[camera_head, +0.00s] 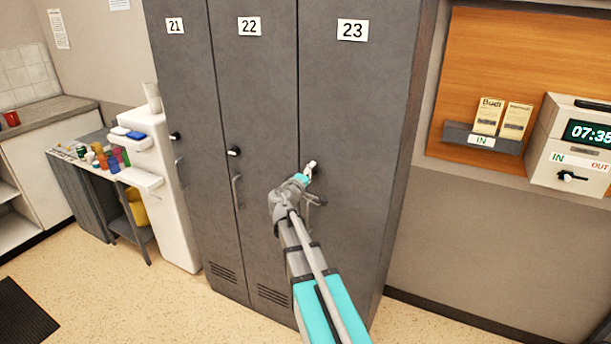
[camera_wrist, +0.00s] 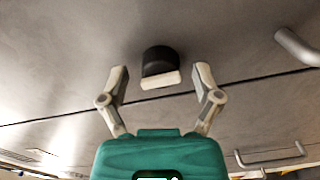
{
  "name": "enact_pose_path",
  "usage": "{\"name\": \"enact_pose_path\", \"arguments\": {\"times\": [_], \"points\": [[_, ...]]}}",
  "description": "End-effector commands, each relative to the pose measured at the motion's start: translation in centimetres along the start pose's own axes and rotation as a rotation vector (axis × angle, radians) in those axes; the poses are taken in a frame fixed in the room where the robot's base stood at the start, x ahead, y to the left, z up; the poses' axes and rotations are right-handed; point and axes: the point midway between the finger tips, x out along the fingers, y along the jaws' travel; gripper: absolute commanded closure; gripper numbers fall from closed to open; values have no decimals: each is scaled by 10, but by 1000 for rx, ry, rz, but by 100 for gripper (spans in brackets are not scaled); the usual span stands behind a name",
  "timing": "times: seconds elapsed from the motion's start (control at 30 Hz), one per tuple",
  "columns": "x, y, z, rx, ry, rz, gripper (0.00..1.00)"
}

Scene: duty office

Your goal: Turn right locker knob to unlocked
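The right locker, number 23 (camera_head: 350,100), is a tall grey door. Its knob (camera_wrist: 160,68) is a round black base with a pale bar, lying nearly level across the wrist view. My gripper (camera_wrist: 161,75) is open, with one finger to the left of the knob and the other to the right. Both fingers show clear gaps to the bar. In the head view my gripper (camera_head: 310,168) is up at the door of locker 23 and largely covers the knob there.
The handle (camera_wrist: 297,46) of locker 23 sticks out close by, below the knob in the head view. Locker 22 (camera_head: 250,90) and locker 21 (camera_head: 180,80) stand to the left, each with a knob. A wall clock unit (camera_head: 575,145) is at the right.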

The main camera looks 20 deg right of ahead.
Motion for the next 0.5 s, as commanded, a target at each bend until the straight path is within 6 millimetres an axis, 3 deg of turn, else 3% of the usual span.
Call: {"name": "enact_pose_path", "arguments": {"times": [0.5], "points": [[-13,0,1,1,1,-1,17]]}}
